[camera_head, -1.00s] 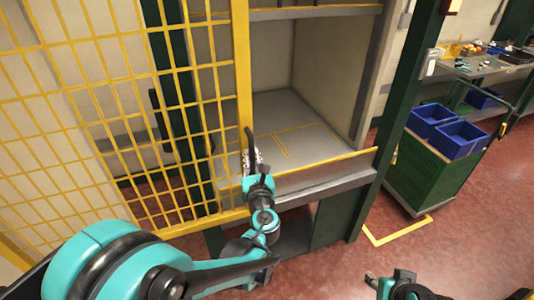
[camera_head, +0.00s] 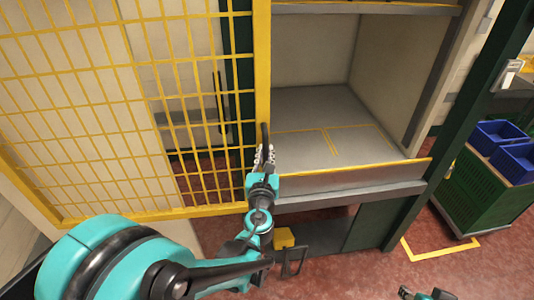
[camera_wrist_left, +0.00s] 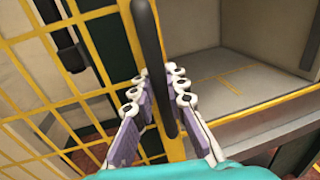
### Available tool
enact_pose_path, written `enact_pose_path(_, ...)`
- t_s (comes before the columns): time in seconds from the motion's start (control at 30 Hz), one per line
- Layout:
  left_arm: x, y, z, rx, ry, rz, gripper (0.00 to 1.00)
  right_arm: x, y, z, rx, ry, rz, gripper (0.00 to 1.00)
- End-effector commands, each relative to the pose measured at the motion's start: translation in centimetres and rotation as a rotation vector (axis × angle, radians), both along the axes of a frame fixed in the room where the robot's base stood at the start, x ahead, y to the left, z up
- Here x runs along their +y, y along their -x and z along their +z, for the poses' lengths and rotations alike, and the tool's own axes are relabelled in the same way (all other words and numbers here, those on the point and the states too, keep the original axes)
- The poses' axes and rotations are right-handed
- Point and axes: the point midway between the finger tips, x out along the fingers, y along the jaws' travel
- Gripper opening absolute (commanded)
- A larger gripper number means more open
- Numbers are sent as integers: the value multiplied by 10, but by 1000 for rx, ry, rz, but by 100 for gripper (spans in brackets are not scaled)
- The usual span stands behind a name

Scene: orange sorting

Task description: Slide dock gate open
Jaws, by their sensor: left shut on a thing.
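The dock gate (camera_head: 120,85) is a yellow mesh panel on the left in the head view. It stands to the left of the dock opening, with its yellow edge post beside the opening. A dark upright handle (camera_head: 265,139) is on that post. My left gripper (camera_head: 265,158) is shut on the handle. In the left wrist view the fingers of my left gripper (camera_wrist_left: 160,92) close on both sides of the dark handle (camera_wrist_left: 150,45). My right gripper (camera_head: 425,294) shows only partly at the bottom edge, and its jaws are unclear.
The dock bay (camera_head: 310,105) has a grey floor with yellow lines and a yellow front lip. A green cart (camera_head: 480,195) with blue bins (camera_head: 497,133) stands at the right. A yellow box (camera_head: 284,237) is under the bay. Red floor is clear in front of the cart.

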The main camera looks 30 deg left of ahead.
Motion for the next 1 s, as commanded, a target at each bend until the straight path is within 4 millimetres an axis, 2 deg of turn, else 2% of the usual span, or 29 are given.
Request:
enact_pose_path(0.03,1,0,1,0,-2,3,16,0,0,0,0,0,0,40)
enact_pose_path(0.1,1,-1,1,0,-2,3,34,0,0,0,0,0,0,40)
enact_pose_path(0.13,1,-1,1,0,-2,2,35,0,0,0,0,0,0,40)
enact_pose_path(0.47,-2,3,1,0,-1,1,35,0,0,0,0,0,0,40)
enact_pose_path(0.8,-24,51,0,0,-1,-2,35,0,0,0,0,0,0,40)
enact_pose_path(1.0,-31,66,0,0,-1,0,35,0,0,0,0,0,0,40)
